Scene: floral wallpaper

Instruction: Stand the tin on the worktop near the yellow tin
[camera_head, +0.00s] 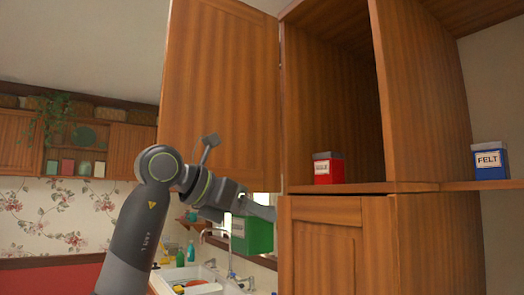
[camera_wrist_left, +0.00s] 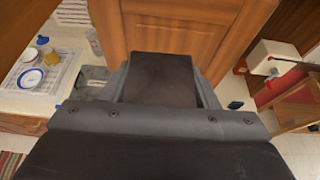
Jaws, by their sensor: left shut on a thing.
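My left gripper (camera_head: 262,209) is shut on a green tin (camera_head: 255,236), which hangs in the air in front of the window and sink area, left of the tall wooden cupboard. The gripper partly covers the tin's top. The worktop (camera_wrist_left: 22,104) shows at the left of the left wrist view. My right gripper is not in view.
A red tin (camera_head: 328,169) stands in the open cupboard (camera_head: 333,110), and a blue tin labelled FELT (camera_head: 490,161) stands on the shelf at right. The open cupboard door (camera_head: 222,90) rises behind my arm. A tap (camera_head: 215,232) and bottles are by the sink.

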